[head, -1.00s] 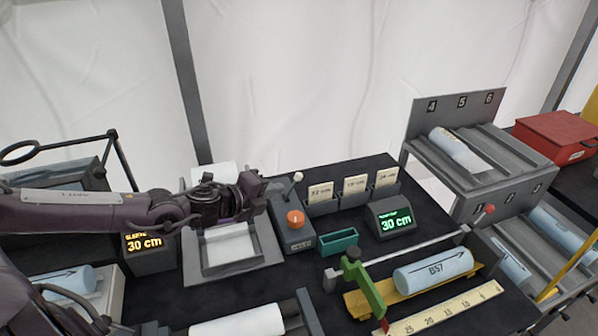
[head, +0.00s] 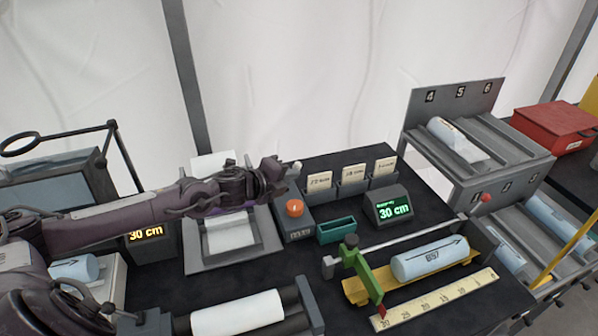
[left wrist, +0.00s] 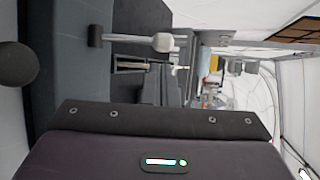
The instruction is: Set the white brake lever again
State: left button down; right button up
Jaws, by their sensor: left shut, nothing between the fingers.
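The white brake lever (head: 297,166) shows only as a pale knob at the fingertips of my left gripper (head: 284,171); the gripper hides its shaft in the head view. It stands at the back of the grey box (head: 297,228) with the orange button (head: 294,207). My left gripper is shut and holds nothing. I cannot tell whether it touches the knob. My right gripper is not in view.
A teal tray (head: 337,230), card holders (head: 352,174) and a green 30 cm display (head: 387,209) stand right of the box. A paper roll device (head: 230,252) lies under my left arm. A blue cylinder (head: 430,258) rests on the yellow cradle further right.

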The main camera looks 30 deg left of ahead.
pick_arm(q)
jog(key=shift+p+x, duration=0.3)
jog(key=shift+x, duration=1.5)
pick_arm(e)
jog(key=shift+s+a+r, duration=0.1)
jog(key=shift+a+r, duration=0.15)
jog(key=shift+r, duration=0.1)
pick_arm(q)
jog(key=shift+s, duration=0.1)
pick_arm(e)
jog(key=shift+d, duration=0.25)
pick_arm(q)
jog(key=shift+s+a+r, duration=0.1)
jog(key=shift+s+r, duration=0.05)
jog(key=shift+s, duration=0.05)
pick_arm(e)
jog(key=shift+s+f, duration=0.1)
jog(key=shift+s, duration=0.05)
